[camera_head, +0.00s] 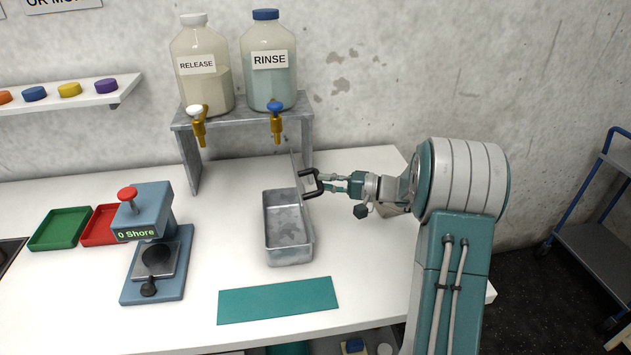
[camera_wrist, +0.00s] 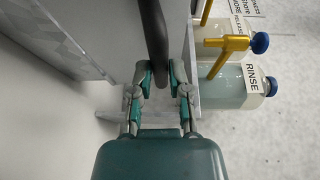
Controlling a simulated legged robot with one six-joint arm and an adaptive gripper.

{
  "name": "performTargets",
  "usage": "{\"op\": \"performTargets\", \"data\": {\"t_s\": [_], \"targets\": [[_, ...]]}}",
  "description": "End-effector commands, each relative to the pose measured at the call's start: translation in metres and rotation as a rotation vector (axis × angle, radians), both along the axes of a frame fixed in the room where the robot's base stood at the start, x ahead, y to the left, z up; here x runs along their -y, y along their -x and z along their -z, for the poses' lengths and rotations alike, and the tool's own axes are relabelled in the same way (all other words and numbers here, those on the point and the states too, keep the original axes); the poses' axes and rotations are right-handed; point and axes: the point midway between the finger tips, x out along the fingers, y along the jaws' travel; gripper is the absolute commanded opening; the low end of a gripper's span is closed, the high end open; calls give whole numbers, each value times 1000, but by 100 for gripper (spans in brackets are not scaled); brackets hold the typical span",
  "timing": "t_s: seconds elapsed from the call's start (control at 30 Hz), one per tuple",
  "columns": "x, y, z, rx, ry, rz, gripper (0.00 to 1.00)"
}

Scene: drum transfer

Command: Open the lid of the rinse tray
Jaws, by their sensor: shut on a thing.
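The rinse tray (camera_head: 288,259) is a grey metal box on the white table, in front of the bottle stand. Its inside shows from above. Its lid (camera_head: 298,170) stands up on edge along the tray's right side, seen nearly edge-on. A dark bar handle (camera_head: 311,183) sticks out from the lid to the right. My gripper (camera_head: 326,182) comes from the right and is shut on this handle. In the wrist view the fingers (camera_wrist: 157,88) close around the dark handle (camera_wrist: 152,30), and the lid's grey face (camera_wrist: 85,30) fills the upper left.
The RINSE bottle (camera_head: 269,75) and RELEASE bottle (camera_head: 202,75) stand on a metal stand (camera_head: 250,116) behind the tray. A teal mat (camera_head: 277,301) lies in front. A hardness tester (camera_head: 155,255) and green and red trays (camera_head: 62,229) are at left.

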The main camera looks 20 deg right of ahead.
Motion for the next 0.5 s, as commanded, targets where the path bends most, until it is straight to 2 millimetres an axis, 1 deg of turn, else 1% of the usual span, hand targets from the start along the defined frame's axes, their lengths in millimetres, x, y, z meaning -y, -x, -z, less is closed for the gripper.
{"op": "performTargets", "data": {"t_s": [0.03, 0.3, 0.5], "targets": [[4, 1, 5, -7, 7, 0, 0], [21, 5, 20, -14, 10, -3, 0], [27, 7, 30, -16, 12, -6, 0]]}}
